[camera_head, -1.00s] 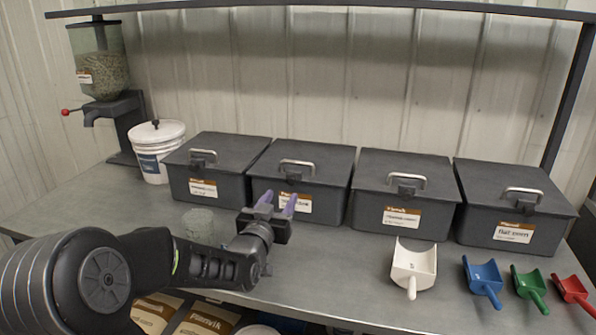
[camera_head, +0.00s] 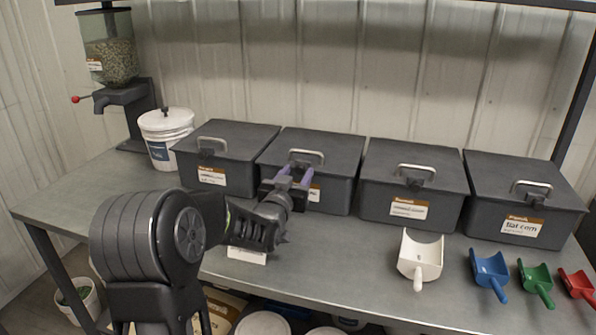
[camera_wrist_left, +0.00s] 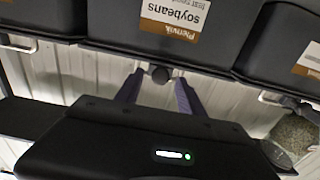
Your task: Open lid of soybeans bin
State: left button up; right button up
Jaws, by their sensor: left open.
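The soybeans bin (camera_head: 338,190) is the dark bin second from the left on the bench. Its label reads soybeans, upside down, in the left wrist view (camera_wrist_left: 175,15). Its dark lid (camera_head: 320,142) is shut and carries a metal handle (camera_head: 306,155) at the front. My left gripper (camera_head: 295,172) is at the front of this bin, just below the handle, and hides part of the label. Contact cannot be told.
Other lidded bins stand left (camera_head: 225,150) and right (camera_head: 410,175), with the flat corn bin (camera_head: 520,190) at the far right. A white bucket (camera_head: 165,135) and a seed hopper (camera_head: 112,60) are at the left. White (camera_head: 420,255), blue, green and red scoops lie in front at right.

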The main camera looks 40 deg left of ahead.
pick_arm(q)
jog(key=shift+w+a, duration=0.2)
jog(key=shift+w, duration=0.35)
grip_shut()
dwell(1.1)
